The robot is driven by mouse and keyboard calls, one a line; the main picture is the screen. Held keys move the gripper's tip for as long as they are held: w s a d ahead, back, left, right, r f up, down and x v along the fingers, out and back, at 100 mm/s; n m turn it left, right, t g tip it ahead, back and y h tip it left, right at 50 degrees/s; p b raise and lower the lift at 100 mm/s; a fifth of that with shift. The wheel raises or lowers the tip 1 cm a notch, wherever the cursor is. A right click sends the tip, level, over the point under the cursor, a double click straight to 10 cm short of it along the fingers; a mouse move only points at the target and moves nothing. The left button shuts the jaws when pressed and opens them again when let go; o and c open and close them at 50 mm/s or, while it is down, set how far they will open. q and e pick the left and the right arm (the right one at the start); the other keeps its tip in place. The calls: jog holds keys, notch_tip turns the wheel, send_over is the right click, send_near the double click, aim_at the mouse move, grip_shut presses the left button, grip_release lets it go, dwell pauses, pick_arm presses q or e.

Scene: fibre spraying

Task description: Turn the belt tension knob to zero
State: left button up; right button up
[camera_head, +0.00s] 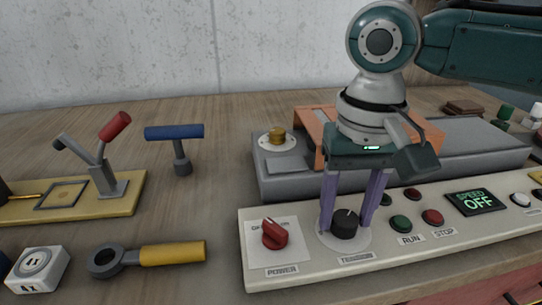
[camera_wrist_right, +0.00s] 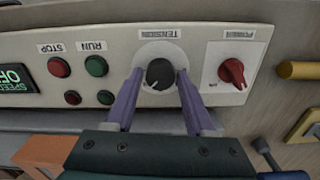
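The black tension knob (camera_head: 344,226) sits on a pale round dial on the white control panel (camera_head: 300,275), above the label TENSION. It also shows in the right wrist view (camera_wrist_right: 160,73). A light pointer line is on its top, but I cannot read its exact setting. My right gripper (camera_head: 347,223) points down with its two purple fingers on either side of the knob. In the right wrist view, the fingers (camera_wrist_right: 160,76) straddle the knob with small gaps visible, so the gripper looks open around it. My left gripper is not in view.
The red power knob (camera_head: 274,233) is left of the tension knob. Green RUN (camera_head: 401,223) and red STOP (camera_head: 432,217) buttons are close on the right, beside a display (camera_head: 476,202) reading SPEED OFF. A yellow-handled tool (camera_head: 172,254) lies on the table at left.

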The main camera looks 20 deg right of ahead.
grip_shut()
dwell(0.3)
